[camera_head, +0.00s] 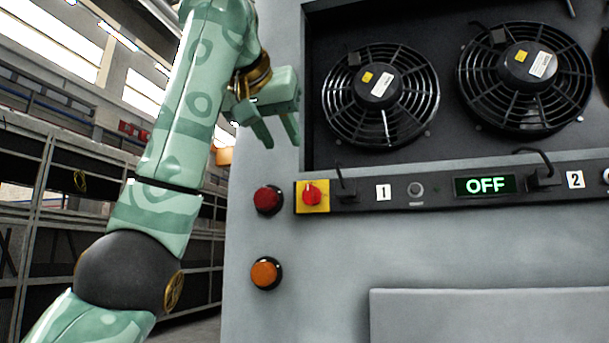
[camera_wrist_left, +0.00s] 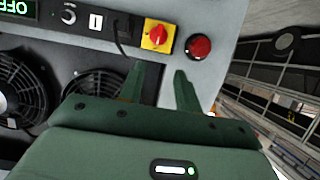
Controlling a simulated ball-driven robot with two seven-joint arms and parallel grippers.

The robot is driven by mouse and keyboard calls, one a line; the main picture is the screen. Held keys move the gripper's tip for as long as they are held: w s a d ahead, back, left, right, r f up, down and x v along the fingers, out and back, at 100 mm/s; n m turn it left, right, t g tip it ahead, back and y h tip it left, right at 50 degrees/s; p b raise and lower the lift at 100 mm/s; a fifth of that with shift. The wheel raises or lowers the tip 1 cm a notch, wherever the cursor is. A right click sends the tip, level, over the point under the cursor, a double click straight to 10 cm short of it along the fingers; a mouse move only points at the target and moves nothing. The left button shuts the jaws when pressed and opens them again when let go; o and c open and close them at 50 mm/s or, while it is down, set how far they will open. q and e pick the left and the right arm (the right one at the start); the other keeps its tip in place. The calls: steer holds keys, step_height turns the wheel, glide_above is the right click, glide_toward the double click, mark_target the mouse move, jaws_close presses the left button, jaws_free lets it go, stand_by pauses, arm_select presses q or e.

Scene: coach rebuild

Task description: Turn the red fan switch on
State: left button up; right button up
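The red fan switch (camera_head: 312,195) is a rotary knob on a yellow square plate at the left end of the black control strip. It also shows at the top of the left wrist view (camera_wrist_left: 158,35), beyond my fingertips. The display (camera_head: 485,186) reads OFF in green. My left gripper (camera_head: 279,141) is above and slightly left of the switch in the head view, fingers pointing down. Its two fingers are apart with nothing between them, and it does not touch the switch. In the left wrist view my left gripper (camera_wrist_left: 160,75) shows the same gap. My right gripper is not in view.
A red button (camera_head: 268,200) sits just left of the switch, with an orange button (camera_head: 265,273) below it. Two caged fans (camera_head: 408,112) (camera_head: 560,85) sit in the recess above the strip. A raised grey panel (camera_head: 490,318) is lower right. Shelving (camera_head: 40,215) stands left.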

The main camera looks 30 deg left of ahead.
arm_select(q)
steer(key=p, duration=0.3)
glide_toward(308, 186)
steer(key=p+x, duration=0.4)
steer(key=x, duration=0.3)
steer(key=shift+w+a, duration=0.15)
steer(key=shift+w, duration=0.1)
steer(key=shift+w+f+p, duration=0.1)
steer(key=shift+w+p, duration=0.05)
steer(key=shift+p, duration=0.15)
steer(key=shift+w, duration=0.1)
steer(key=shift+w+f, duration=0.15)
steer(key=shift+f, duration=0.05)
steer(key=shift+w+f, duration=0.1)
steer(key=shift+w, duration=0.1)
jaws_close()
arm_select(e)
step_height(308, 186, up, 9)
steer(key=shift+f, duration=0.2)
